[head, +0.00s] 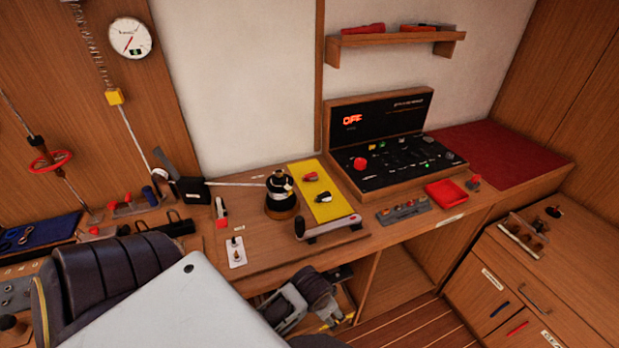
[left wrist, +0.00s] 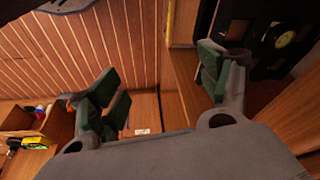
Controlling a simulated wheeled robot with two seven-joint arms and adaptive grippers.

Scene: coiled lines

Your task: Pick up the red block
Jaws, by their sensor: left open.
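A small red block-like piece (head: 221,223) shows on the wooden bench in the head view, left of the yellow mat. It is too small to tell for sure that it is the red block. A longer red piece (head: 362,29) lies on the wall shelf. My left gripper (left wrist: 160,95) is open and empty in the left wrist view, its green-padded fingers wide apart above wooden surfaces. In the head view a grey and black gripper (head: 318,300), which looks like my left one, is below the bench's front edge, apart from both red pieces. My right gripper is not seen.
The yellow mat (head: 335,205) has small parts on it. A black control panel (head: 390,165), a red tray (head: 446,193) and a grey tool strip (head: 403,211) crowd the bench. A lever handle (head: 328,228) lies along its front. The planked floor (head: 400,325) looks clear.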

